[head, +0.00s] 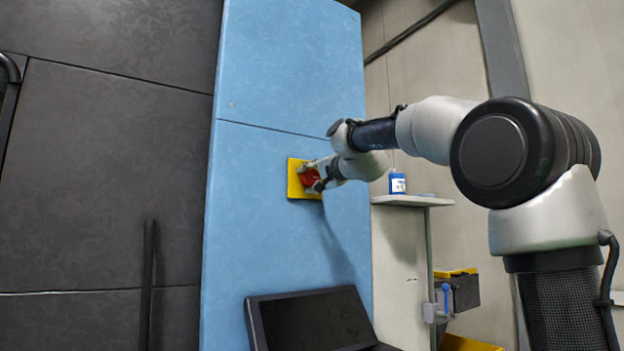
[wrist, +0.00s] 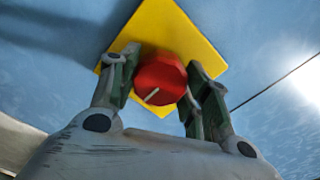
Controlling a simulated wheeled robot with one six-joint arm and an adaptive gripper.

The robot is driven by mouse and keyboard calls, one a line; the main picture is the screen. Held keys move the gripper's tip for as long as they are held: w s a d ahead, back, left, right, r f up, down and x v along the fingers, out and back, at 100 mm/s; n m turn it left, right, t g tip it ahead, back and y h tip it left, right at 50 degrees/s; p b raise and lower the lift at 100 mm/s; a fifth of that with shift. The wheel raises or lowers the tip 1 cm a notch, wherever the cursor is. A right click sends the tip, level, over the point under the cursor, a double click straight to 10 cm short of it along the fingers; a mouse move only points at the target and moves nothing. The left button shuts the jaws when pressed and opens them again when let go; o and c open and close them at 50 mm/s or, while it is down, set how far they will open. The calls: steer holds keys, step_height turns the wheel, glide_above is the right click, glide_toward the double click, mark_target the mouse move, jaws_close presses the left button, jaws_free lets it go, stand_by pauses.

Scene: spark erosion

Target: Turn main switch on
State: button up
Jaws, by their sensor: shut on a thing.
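The main switch is a red knob (wrist: 160,78) on a square yellow plate (wrist: 185,32), fixed to a blue cabinet panel. A pale mark line runs across the lower part of the knob's face in the wrist view. In the head view the red knob (head: 309,177) and yellow plate (head: 293,185) are partly hidden by my gripper (head: 312,178). In the wrist view the two fingers of my gripper (wrist: 160,92) stand on either side of the knob and are shut on it.
The blue cabinet (head: 285,60) has a horizontal seam above the switch. A black screen (head: 315,320) stands below it. At the right, a shelf (head: 415,201) holds a small blue and white bottle (head: 397,183). Dark panels (head: 110,170) fill the left.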

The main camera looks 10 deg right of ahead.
steer(key=o, duration=1)
steer(key=shift+d, duration=0.1)
steer(key=v, duration=1.2)
